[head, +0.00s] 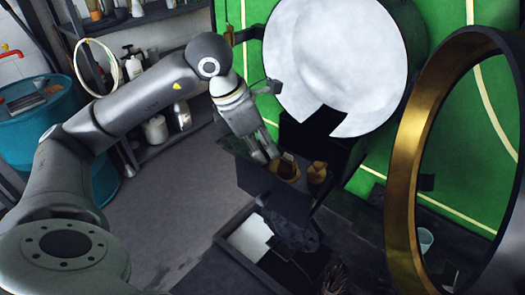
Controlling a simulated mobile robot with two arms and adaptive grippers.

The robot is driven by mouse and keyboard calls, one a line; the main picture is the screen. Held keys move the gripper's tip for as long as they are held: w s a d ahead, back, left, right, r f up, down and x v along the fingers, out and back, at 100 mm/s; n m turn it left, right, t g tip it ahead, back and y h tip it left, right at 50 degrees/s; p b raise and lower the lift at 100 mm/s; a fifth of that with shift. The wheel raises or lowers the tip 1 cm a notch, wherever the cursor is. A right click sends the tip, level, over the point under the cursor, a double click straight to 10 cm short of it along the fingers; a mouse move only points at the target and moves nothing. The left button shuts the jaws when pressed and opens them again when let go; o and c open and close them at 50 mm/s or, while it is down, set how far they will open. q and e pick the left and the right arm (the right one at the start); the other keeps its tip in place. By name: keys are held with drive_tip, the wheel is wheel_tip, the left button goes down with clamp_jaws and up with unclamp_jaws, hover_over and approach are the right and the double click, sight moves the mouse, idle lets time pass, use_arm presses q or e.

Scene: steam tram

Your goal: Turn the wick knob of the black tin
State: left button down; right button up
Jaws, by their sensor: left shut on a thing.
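The black tin (272,195) is a dark box standing open at the top in the middle of the head view, below the large white disc. Two brass parts show at its top, one (289,168) near my fingers and one (317,173) further right. My left gripper (269,156) reaches down from the upper left to the tin's top, beside the nearer brass part. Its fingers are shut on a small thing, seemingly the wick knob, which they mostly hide. My right gripper is not in view.
A white disc (335,60) with a notch stands just behind the tin. A large brass ring (405,165) fills the right side. A dark tray (233,262) lies below the tin. A blue drum (45,120) and shelves stand at left. The grey floor between is clear.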

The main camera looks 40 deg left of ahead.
use_arm(q)
drive_tip(key=n+y+b, duration=0.1)
drive_tip(key=n, duration=0.2)
drive_tip(key=shift+d+t, duration=0.1)
drive_tip(key=shift+t, duration=0.2)
drive_tip(key=shift+n, duration=0.5)
drive_tip(key=c, duration=1.3)
unclamp_jaws()
drive_tip(key=shift+s+r, duration=0.1)
drive_tip(key=shift+v, duration=3.95)
